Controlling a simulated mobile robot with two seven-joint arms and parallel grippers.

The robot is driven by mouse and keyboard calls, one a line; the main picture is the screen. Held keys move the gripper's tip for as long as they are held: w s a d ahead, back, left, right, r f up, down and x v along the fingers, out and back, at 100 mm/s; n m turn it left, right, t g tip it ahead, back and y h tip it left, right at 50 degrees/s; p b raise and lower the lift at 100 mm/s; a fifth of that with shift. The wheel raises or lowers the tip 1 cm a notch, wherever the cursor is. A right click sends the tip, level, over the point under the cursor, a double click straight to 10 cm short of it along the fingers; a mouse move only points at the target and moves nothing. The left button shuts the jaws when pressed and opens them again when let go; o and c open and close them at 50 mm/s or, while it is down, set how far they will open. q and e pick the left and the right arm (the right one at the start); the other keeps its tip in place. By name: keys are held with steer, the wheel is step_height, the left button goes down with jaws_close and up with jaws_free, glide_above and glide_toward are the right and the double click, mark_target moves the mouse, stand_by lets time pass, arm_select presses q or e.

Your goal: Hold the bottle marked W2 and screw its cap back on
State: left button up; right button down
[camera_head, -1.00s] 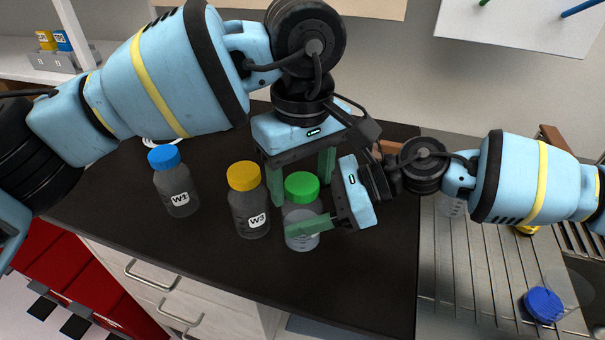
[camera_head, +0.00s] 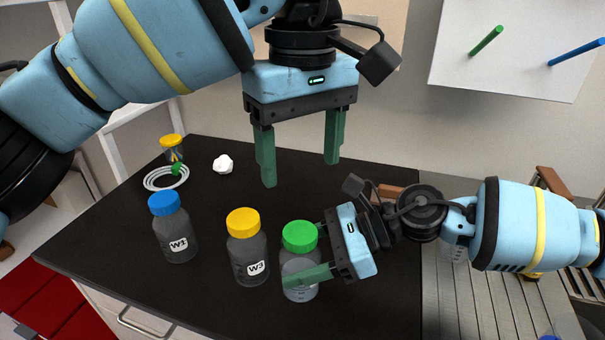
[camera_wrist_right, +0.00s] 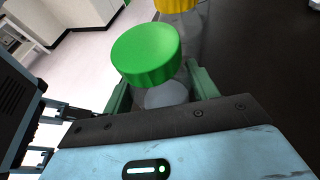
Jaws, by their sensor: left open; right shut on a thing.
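A clear bottle (camera_head: 299,262) with a green cap (camera_head: 299,235) stands on the dark counter. Its label does not show, so I cannot read W2. The green cap sits on the bottle's top and looks level; how tight it is I cannot tell. My right gripper (camera_head: 304,268) is shut on the bottle's body below the cap, from the right. In the right wrist view the green cap (camera_wrist_right: 147,53) is above the fingers, with the bottle between them. My left gripper (camera_head: 301,174) is open and empty, raised above the cap and clear of it.
The yellow-capped bottle W3 (camera_head: 248,262) stands close left of the green-capped one. The blue-capped bottle W1 (camera_head: 176,238) is farther left. A coiled tube (camera_head: 165,179) and a white lump (camera_head: 223,164) lie at the back. A ribbed metal drainer (camera_head: 480,310) is on the right.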

stand_by(0.3)
steer(key=shift+c, duration=1.8)
jaws_free()
steer(key=shift+d, duration=0.1)
steer(key=v, duration=1.2)
